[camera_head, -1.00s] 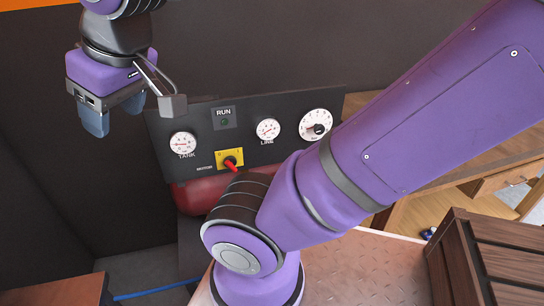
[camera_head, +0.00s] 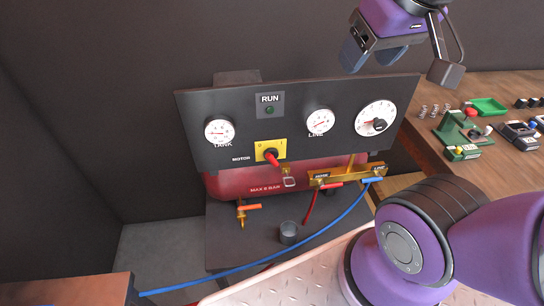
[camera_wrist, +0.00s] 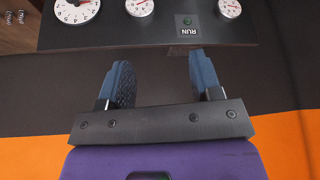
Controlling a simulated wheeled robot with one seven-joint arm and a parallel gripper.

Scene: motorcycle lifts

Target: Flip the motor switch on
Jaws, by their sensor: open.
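The motor switch is a red lever (camera_head: 271,156) on a yellow plate (camera_head: 265,147) marked 0 and I, low on the dark gauge panel (camera_head: 190,107). The lever appears to stick out and slant slightly down to the right; its exact setting is hard to tell. My gripper (camera_head: 370,57) is open and empty in the head view, above and to the right of the switch, near the panel's upper right. In the wrist view my gripper's two blue fingers (camera_wrist: 163,75) are spread, with the panel upside down beyond them. The switch is not visible there.
The dark RUN lamp (camera_head: 269,110) sits above the switch, between white gauges. Below are a red tank (camera_head: 240,182), brass valves (camera_head: 345,180), a blue hose (camera_head: 300,245) and a small cup (camera_head: 288,233). A wooden bench (camera_head: 465,90) with tools stands at right.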

